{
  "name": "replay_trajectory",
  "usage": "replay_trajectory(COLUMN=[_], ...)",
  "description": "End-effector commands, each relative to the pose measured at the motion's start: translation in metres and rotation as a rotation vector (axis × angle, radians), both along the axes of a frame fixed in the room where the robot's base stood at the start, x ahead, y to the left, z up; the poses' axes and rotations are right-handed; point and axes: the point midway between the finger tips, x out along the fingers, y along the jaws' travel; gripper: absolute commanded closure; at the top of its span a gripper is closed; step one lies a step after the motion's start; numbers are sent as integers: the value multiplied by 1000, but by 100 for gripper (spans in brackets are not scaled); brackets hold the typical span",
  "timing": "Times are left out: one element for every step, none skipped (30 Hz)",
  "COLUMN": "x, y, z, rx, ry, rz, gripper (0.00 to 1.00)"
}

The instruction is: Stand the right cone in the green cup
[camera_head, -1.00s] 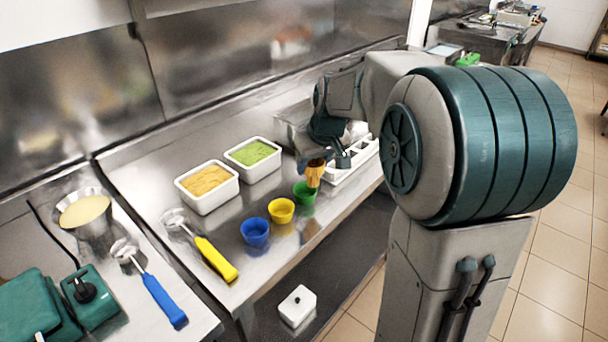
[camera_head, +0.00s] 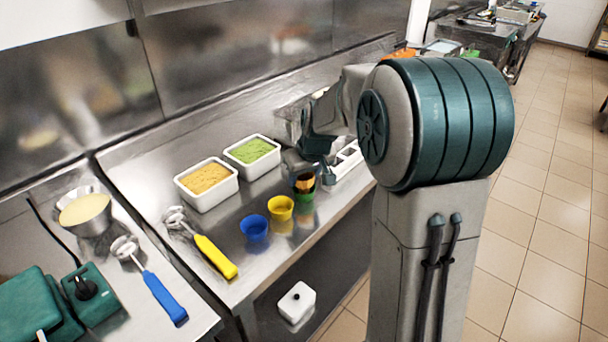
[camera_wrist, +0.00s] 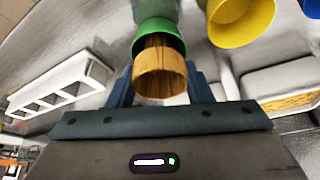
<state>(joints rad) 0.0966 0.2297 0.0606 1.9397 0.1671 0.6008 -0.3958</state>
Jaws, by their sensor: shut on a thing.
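My gripper (camera_wrist: 160,90) is shut on a tan cone (camera_wrist: 160,75) in the wrist view, with a dark finger on each side of it. The cone's wide end faces the camera, and its far part overlaps the mouth of the green cup (camera_wrist: 157,28). It looks lowered into the cup's mouth, but I cannot tell how deep or whether it touches the bottom. In the head view the cone (camera_head: 303,183) shows just above the green cup (camera_head: 305,195), partly hidden by my gripper.
The yellow cup (camera_head: 281,208) and the blue cup (camera_head: 254,228) stand in a row to the left of the green cup. A white slotted holder (camera_head: 345,160) is to the right.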

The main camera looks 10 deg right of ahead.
Motion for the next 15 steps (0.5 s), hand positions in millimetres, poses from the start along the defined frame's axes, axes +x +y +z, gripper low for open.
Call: replay_trajectory(x=[0,0,0,0,0,0,0,0,0,0,0,0,0,0,0], y=[0,0,0,0,0,0,0,0,0,0,0,0,0,0,0], z=[-3,-4,-3,-3,-3,-3,-3,-3,-3,-3,-3,-3,-2,-2,0], rx=[0,0,0,0,0,0,0,0,0,0,0,0,0,0,0], ry=[0,0,0,0,0,0,0,0,0,0,0,0,0,0,0], rz=[0,0,0,0,0,0,0,0,0,0,0,0,0,0,0], gripper=[75,75,49,40,32,32,32,32,32,32,32,32,32,32,32])
